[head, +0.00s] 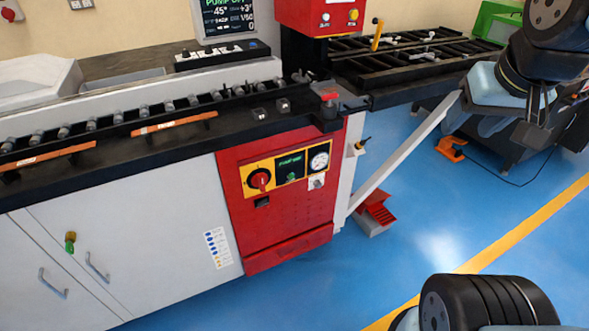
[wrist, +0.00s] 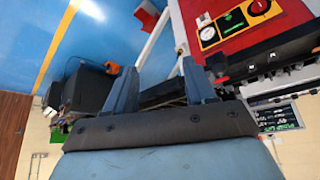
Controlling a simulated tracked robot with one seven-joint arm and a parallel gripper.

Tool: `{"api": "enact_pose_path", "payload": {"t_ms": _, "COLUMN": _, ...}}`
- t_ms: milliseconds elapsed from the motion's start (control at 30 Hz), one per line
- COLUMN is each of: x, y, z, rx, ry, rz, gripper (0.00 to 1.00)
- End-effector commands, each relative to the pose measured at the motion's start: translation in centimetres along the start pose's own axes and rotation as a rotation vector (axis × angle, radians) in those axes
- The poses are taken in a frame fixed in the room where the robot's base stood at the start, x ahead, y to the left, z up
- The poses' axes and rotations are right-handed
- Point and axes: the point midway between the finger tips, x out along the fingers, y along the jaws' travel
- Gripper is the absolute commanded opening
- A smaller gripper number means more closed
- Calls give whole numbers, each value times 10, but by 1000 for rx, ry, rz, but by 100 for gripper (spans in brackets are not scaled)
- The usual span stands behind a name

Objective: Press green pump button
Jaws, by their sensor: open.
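The pump panel, a yellow-framed plate (head: 246,177) on the red cabinet front, is in the middle of the head view. It carries a red rotary knob (head: 259,180), a dark display with green lettering (head: 290,162) and a round gauge (head: 319,161). A small green spot, likely the green pump button (head: 292,176), shows low on the dark part. In the wrist view the panel is turned over at the upper right, with its green lettering (wrist: 233,20) visible; the button is not clear there. My gripper (wrist: 158,76) is open and empty, apart from the panel.
A black bench edge with rollers and copper bars (head: 174,124) runs above white cabinet doors (head: 130,245). A slanted light-coloured bar (head: 405,155) stands right of the panel. A red foot pedal (head: 376,210) sits on the blue floor. Floor before the panel is clear.

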Motion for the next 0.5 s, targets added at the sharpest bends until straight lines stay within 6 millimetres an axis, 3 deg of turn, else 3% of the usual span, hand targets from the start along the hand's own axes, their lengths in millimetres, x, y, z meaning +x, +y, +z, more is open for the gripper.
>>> {"api": "enact_pose_path", "payload": {"t_ms": 67, "x": 0, "y": 0, "z": 0, "rx": 0, "ry": 0, "rz": 0, "gripper": 47}}
{"api": "enact_pose_path", "payload": {"t_ms": 500, "x": 0, "y": 0, "z": 0, "rx": 0, "ry": 0, "rz": 0, "gripper": 5}}
